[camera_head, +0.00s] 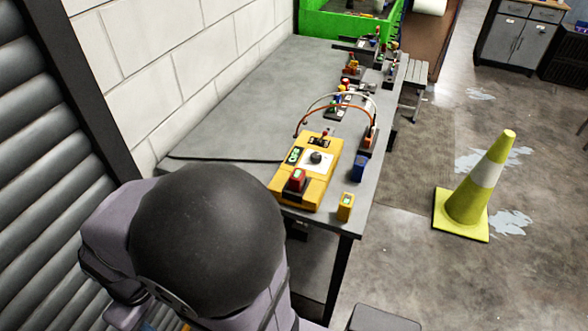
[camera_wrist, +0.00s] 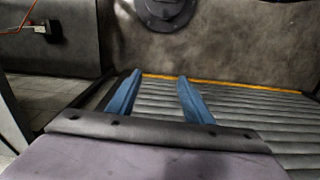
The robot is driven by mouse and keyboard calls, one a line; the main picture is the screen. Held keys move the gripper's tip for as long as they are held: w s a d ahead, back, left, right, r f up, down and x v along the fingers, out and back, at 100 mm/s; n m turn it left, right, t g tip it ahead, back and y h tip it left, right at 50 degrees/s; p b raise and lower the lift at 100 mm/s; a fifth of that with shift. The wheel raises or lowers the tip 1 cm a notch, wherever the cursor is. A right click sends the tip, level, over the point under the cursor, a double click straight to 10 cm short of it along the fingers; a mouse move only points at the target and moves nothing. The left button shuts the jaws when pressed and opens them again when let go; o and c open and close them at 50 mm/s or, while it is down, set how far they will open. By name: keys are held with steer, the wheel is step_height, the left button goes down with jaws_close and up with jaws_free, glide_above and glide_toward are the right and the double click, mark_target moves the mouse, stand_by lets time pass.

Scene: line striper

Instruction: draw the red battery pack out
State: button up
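A red battery pack (camera_head: 297,178) sits upright in a dark holder at the near end of a yellow control box (camera_head: 326,169). The box lies on the grey bench near its front right corner. My gripper shows in the wrist view (camera_wrist: 158,80) with its two blue fingers apart and nothing between them. It faces a ribbed grey shutter, away from the box. In the head view my arm covers the lower left, and the fingers are mostly hidden. The battery pack is not visible in the wrist view.
A blue pack (camera_head: 359,168) and a yellow pack (camera_head: 345,206) stand right of the box. Cables arch behind it to a small block (camera_head: 368,138). More devices and a green bin (camera_head: 345,22) are farther back. The bench's left part is clear. A yellow cone (camera_head: 479,185) stands on the floor.

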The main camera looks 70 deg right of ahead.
steer(key=s+d+r+m+p, duration=0.2)
steer(key=s+d+m+p, duration=0.15)
steer(key=d, duration=0.35)
steer(key=s+d+r+m+p, duration=0.25)
steer(key=d+m, duration=0.25)
steer(key=d, duration=0.3)
steer(key=m+h+p, duration=0.3)
steer(key=m+h, duration=0.1)
steer(key=m, duration=0.5)
glide_toward(296, 175)
steer(key=shift+a+r, duration=0.1)
steer(key=shift+r, duration=0.25)
steer(key=shift+b+x, duration=3.35)
steer(key=shift+x, duration=1.6)
